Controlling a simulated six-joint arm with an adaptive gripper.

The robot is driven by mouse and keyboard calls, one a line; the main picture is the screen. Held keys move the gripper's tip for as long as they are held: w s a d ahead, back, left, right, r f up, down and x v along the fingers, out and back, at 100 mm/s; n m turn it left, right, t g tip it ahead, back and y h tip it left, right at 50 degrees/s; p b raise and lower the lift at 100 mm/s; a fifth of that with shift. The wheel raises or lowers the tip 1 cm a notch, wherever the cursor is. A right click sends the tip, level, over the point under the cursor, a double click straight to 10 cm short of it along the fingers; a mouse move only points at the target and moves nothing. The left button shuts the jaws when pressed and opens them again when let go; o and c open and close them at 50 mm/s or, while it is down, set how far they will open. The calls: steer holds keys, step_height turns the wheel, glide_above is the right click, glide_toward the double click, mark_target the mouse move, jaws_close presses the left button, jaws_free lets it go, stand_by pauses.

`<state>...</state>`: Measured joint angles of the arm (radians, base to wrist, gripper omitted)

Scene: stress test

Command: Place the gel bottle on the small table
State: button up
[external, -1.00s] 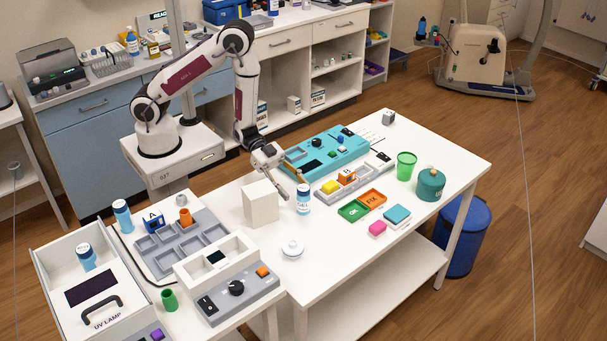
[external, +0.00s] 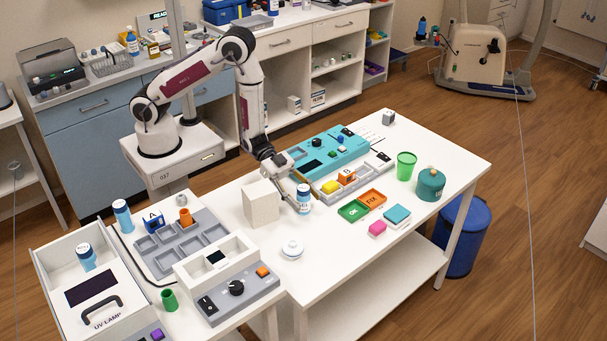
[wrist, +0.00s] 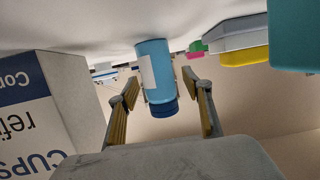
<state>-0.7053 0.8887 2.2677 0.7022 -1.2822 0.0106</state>
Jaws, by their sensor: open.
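A blue-and-white bottle (external: 304,201) with a blue cap stands upright on the white table (external: 350,245); it appears to be the gel bottle, though its label is too small to read. In the wrist view the bottle (wrist: 153,68) appears upside down between the two fingers. My gripper (external: 297,201) is open around the bottle, low over the table, and it also shows in the wrist view (wrist: 163,86) with a gap at each finger. Two similar blue bottles (external: 122,216) (external: 86,257) stand at the left. Which surface is the small table I cannot tell.
A white box (external: 261,204) stands close to the left of my gripper. A teal device (external: 325,152) and grey tray (external: 330,198) lie behind and to the right.

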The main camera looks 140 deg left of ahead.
stand_by(0.4)
steer(key=c, duration=1.4)
steer(key=shift+r, duration=0.25)
steer(key=shift+r, duration=4.75)
